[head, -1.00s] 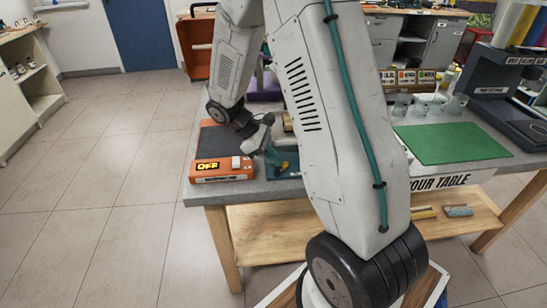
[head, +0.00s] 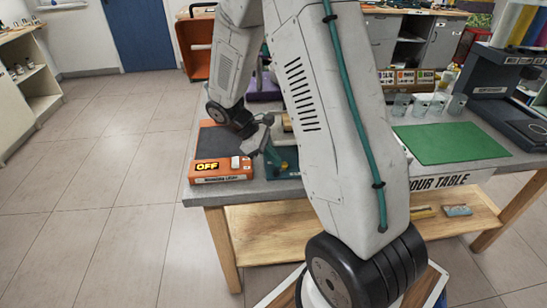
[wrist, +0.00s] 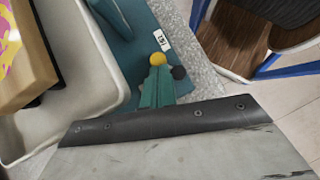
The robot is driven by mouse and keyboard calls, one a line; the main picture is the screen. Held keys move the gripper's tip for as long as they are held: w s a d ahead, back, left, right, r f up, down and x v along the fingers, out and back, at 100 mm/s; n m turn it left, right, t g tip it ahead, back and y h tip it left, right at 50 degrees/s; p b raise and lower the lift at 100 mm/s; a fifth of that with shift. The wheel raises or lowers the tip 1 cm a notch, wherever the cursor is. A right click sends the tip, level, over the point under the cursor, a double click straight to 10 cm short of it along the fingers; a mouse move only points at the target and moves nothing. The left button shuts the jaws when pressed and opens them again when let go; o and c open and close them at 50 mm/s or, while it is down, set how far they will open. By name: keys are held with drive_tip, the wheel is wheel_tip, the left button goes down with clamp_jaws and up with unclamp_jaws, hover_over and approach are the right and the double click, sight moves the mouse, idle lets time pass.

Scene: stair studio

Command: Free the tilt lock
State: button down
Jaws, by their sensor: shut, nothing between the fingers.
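A teal device (wrist: 128,47) with a small white label stands on the grey speckled table in the wrist view. A round yellow knob (wrist: 158,59) and a black knob (wrist: 179,73) sit close together by its lower end. I cannot tell which of them is the tilt lock. My gripper (wrist: 157,74) shows as narrow teal fingers close together, with nothing between them. Their tips are right by the two knobs; whether they touch is unclear. In the head view the teal device (head: 285,160) is partly hidden by my arm.
A pale tray (wrist: 75,115) holding a wooden block (wrist: 22,55) lies left of the device. An orange box (head: 222,170) reading OFF stands at the table's left corner. A green mat (head: 452,143) and several glasses (head: 421,104) are to the right.

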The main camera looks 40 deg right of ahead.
drive_tip(key=shift+a, duration=0.1)
idle(0.8)
drive_tip(key=shift+s+a, duration=0.25)
drive_tip(key=shift+a, duration=0.4)
drive_tip(key=shift+w, duration=0.1)
drive_tip(key=shift+w+a, duration=0.25)
drive_tip(key=w+a+r, duration=0.2)
drive_tip(key=w+a, duration=0.1)
drive_tip(key=shift+w, duration=0.25)
drive_tip(key=v, duration=0.8)
drive_tip(key=shift+s+a+r, duration=0.15)
drive_tip(key=shift+s+r, duration=0.05)
drive_tip(key=shift+s, duration=0.05)
